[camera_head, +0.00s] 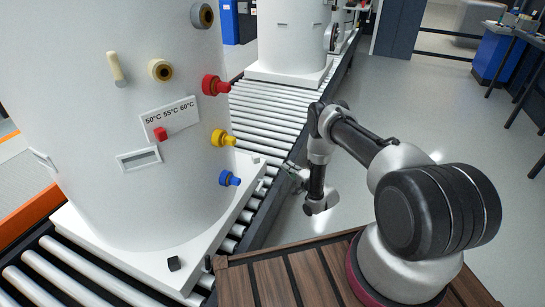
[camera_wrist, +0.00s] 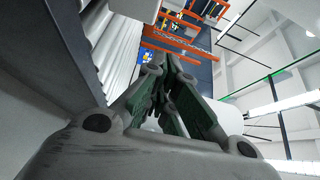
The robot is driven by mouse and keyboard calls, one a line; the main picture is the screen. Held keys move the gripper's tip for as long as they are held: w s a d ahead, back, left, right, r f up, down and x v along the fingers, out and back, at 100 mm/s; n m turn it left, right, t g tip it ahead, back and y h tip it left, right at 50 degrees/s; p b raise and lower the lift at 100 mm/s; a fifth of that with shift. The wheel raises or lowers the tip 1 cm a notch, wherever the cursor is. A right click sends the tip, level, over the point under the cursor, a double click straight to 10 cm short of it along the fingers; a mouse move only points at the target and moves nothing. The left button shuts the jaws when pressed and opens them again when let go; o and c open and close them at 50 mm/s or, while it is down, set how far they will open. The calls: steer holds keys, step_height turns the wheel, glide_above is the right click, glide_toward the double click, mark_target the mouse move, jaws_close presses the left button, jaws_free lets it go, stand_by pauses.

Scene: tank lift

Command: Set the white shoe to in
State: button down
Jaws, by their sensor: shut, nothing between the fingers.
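A white tank (camera_head: 130,90) stands on a pale square base plate (camera_head: 120,262) on the roller conveyor. A small white block (camera_head: 256,160) sits at the plate's far right corner; I take it to be the white shoe, but it is too small to tell its setting. A small black block (camera_head: 174,263) sits at the near corner. My gripper (camera_head: 292,172) is shut and empty beside the conveyor's side rail, to the right of the white block and apart from it. Its closed fingers (camera_wrist: 165,95) fill the middle of the wrist view, where no shoe can be made out.
The conveyor rollers (camera_head: 268,105) run back to a second white tank (camera_head: 290,35). Red (camera_head: 214,85), yellow (camera_head: 222,138) and blue (camera_head: 229,179) fittings stick out from the near tank. Grey floor (camera_head: 420,110) to the right is clear.

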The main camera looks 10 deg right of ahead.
mark_target(262, 163)
steer(key=w+a, duration=0.8)
steer(key=shift+w, duration=0.25)
steer(key=shift+s+a, duration=0.2)
steer(key=shift+a, duration=1.2)
steer(key=shift+d, duration=0.1)
